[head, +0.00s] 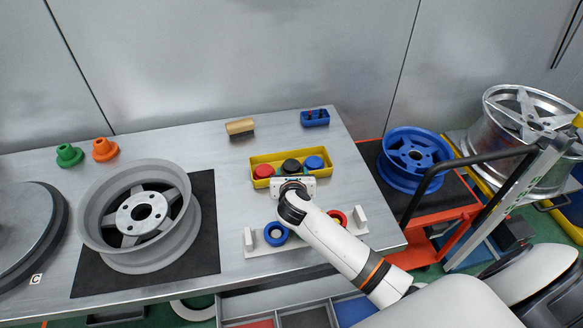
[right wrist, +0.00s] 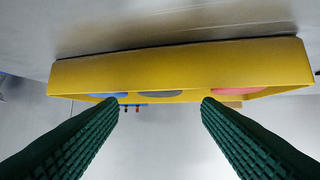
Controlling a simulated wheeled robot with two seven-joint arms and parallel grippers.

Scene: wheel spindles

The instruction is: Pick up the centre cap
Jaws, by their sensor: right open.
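A yellow tray (head: 261,183) on the table holds a red cap (head: 263,171), a black cap (head: 291,166) and a blue cap (head: 314,162), side by side. The black one is in the middle. My right gripper (head: 293,184) is at the tray's near side, in front of the black cap; its fingers are hard to see in the head view. In the right wrist view the two dark fingers (right wrist: 160,104) are spread apart with nothing between them. The yellow tray (right wrist: 180,70) lies beyond them, its caps only slivers. My left gripper is not in view.
A grey wheel (head: 92,205) lies on a black mat at left. A pale holder (head: 258,250) with blue and red rings is partly behind my right arm. A wooden-backed brush (head: 240,126) and a blue block (head: 315,118) lie behind the tray.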

